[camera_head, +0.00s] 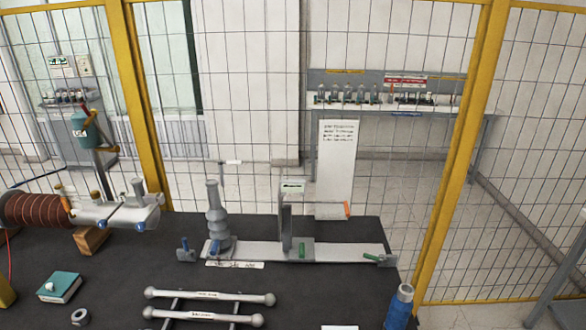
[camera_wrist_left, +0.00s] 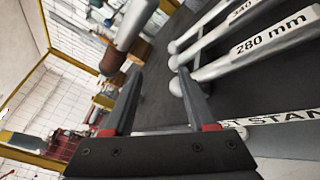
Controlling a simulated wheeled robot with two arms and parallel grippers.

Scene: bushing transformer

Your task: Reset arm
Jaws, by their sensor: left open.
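My left gripper (camera_wrist_left: 160,73) shows in the left wrist view with its two dark fingers apart and nothing between them. It is over the dark table, close to the ball ends of the grey rods. In the head view neither gripper shows. The rods (camera_head: 208,295) lie side by side at the front of the table; in the left wrist view one rod (camera_wrist_left: 265,52) reads "280 mm". No arm of mine is clearly visible in the head view.
A grey ribbed bushing (camera_head: 217,218) stands upright on a pale base plate (camera_head: 345,252). A brown coil unit (camera_head: 35,209) is at left, with a teal box (camera_head: 60,287) and a nut (camera_head: 80,317). Yellow-framed mesh fencing (camera_head: 465,150) is behind.

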